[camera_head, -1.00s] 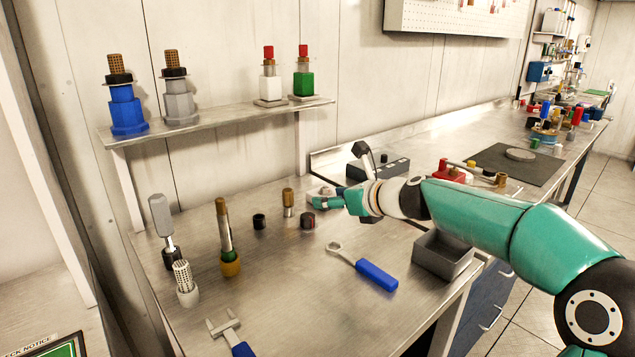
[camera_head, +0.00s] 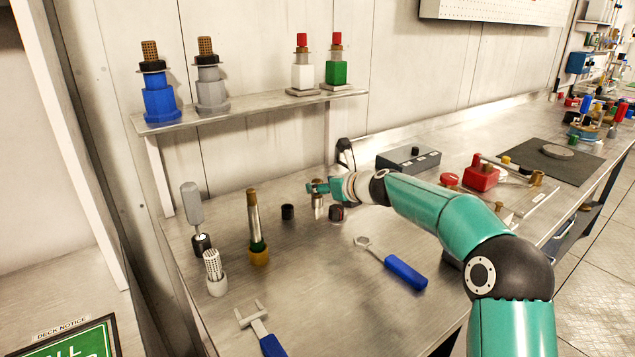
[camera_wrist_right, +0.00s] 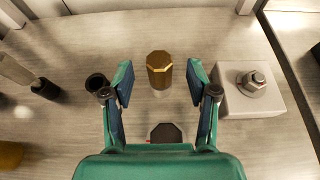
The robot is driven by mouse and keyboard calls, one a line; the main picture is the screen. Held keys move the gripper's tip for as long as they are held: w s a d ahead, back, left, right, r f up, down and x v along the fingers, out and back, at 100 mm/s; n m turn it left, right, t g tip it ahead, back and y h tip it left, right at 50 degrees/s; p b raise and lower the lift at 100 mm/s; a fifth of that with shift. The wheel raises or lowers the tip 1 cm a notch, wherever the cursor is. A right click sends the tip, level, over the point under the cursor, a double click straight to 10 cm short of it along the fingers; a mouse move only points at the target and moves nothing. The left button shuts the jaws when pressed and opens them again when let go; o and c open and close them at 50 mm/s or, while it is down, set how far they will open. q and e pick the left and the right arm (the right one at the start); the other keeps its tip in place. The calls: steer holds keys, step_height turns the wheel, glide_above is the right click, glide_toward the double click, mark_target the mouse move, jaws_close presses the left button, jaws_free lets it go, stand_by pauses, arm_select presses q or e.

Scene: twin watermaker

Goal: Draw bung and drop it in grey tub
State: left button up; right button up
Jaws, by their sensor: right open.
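The bung (camera_wrist_right: 159,68), with a brass-coloured faceted top, stands upright between the fingertips of my right gripper (camera_wrist_right: 159,82) in the right wrist view. The fingers are spread, with a gap on each side of it. In the head view the right gripper (camera_head: 321,187) covers most of the bung, and its pale metal lower part (camera_head: 318,204) shows below. The grey tub (camera_head: 452,259) is mostly hidden behind my right arm; only a dark edge shows. My left gripper is not in view.
A black cup (camera_head: 288,212) and a black-and-red knob (camera_head: 337,213) stand close to the bung. A blue-handled wrench (camera_head: 391,264) lies in front. A brass-topped rod (camera_head: 254,220) stands left.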

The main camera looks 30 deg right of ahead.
mark_target(317, 181)
steer(key=shift+p+x, duration=0.3)
steer(key=shift+x, duration=1.3)
jaws_close()
steer(key=shift+r, duration=0.15)
steer(key=shift+r+p, duration=2.65)
steer(key=shift+p, duration=0.35)
